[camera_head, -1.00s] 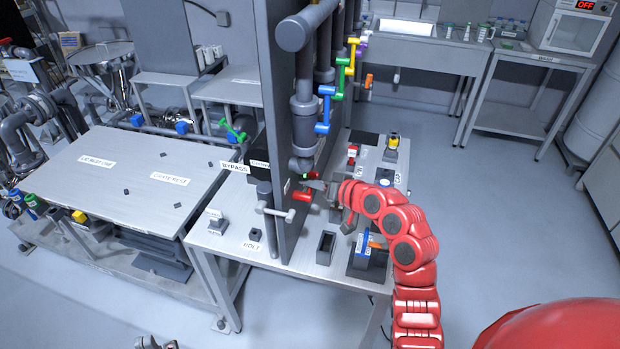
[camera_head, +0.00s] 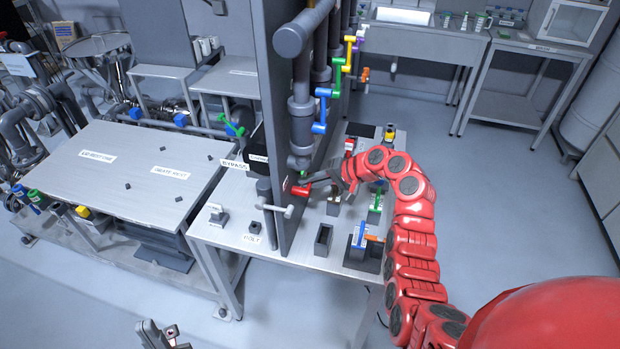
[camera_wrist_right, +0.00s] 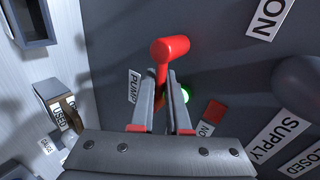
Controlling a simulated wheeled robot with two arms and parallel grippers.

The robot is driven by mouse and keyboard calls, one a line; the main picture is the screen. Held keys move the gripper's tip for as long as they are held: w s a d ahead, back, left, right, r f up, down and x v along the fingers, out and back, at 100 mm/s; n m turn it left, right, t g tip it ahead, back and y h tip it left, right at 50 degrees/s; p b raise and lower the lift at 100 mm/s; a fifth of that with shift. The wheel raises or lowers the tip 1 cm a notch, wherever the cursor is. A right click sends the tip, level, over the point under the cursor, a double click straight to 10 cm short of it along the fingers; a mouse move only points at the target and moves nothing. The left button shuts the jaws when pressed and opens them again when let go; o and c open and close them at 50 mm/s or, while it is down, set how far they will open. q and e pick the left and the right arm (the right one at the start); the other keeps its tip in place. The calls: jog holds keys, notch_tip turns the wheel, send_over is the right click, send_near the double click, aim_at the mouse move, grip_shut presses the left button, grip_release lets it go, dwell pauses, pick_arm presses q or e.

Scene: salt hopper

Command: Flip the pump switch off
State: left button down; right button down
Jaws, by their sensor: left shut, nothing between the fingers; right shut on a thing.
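The pump switch is a red handle (camera_wrist_right: 168,48) on the grey upright panel, beside a PUMP label (camera_wrist_right: 133,86) in the right wrist view. A lit green lamp (camera_wrist_right: 186,95) shows next to it. In the head view the red handle (camera_head: 299,190) sticks out near the panel's front edge. My right gripper (camera_head: 311,186) reaches it from the right; in the wrist view its fingers (camera_wrist_right: 165,88) are shut on the handle's stem, below the thick red end. My left gripper (camera_head: 164,334) is shut and empty at the bottom edge of the head view, far from the panel.
The panel (camera_head: 279,140) stands on a metal table with a BYPASS label (camera_head: 235,165), a HOLY-like label and small fixtures. Colored valve handles, such as a blue one (camera_head: 321,110), line the pipes above. Open floor lies to the right.

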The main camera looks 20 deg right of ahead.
jog(key=shift+f+m+g, duration=0.2)
jog(key=shift+m+g, duration=0.1)
jog(key=shift+g, duration=0.1)
dwell(0.3)
jog(key=c, duration=1.2)
grip_release()
jog(key=shift+d, duration=0.15)
jog(key=shift+f+p+v, duration=0.25)
jog(key=shift+p+v, duration=0.2)
jog(key=shift+v, duration=8.2)
jog(key=shift+d, duration=0.1)
